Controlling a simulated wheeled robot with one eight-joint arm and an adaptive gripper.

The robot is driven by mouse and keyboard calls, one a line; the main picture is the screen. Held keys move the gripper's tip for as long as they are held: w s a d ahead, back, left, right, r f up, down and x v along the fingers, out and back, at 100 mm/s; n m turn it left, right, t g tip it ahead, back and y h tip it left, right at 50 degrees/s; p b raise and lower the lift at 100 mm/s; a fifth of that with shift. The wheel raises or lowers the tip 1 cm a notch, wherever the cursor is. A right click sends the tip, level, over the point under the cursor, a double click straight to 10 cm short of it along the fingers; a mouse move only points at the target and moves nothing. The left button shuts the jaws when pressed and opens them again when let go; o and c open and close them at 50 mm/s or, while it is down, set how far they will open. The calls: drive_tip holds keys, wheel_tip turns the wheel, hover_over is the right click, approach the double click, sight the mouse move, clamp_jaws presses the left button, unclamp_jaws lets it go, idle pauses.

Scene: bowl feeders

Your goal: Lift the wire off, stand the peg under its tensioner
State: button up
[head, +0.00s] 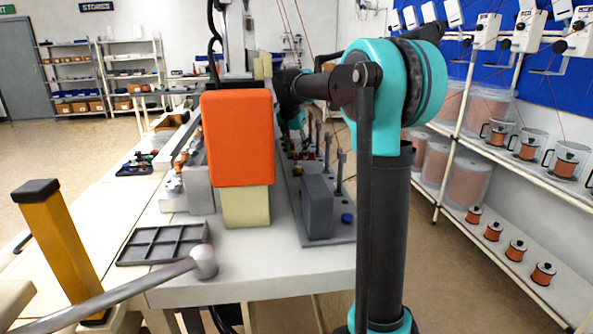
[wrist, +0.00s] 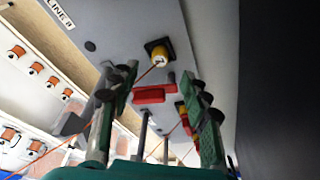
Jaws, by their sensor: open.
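My gripper (wrist: 160,80) is open, its two green and black fingers spread on either side of a grey plate, with nothing seen held. A thin orange wire (wrist: 70,137) runs from the lower left, past the left finger, to a yellow-orange round fitting (wrist: 159,55) on a black square base. Another stretch of wire shows low between the fingers. Grey posts (wrist: 143,134) stand between the fingers; I cannot tell which is the peg. White tensioner boxes (head: 487,29) hang on the blue wall panel in the head view, where my gripper is mostly hidden behind my arm.
A red block (wrist: 150,95) sits on the plate between the fingers. In the head view, an orange box (head: 238,138) blocks part of the bench. A grey tray (head: 130,262) and a yellow post (head: 62,245) stand at left. Shelves of copper spools (head: 543,273) line the right.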

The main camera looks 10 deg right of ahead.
sight(298, 166)
drive_tip(key=x, duration=0.5)
drive_tip(key=shift+w+f, duration=0.1)
drive_tip(key=shift+f, duration=0.25)
clamp_jaws()
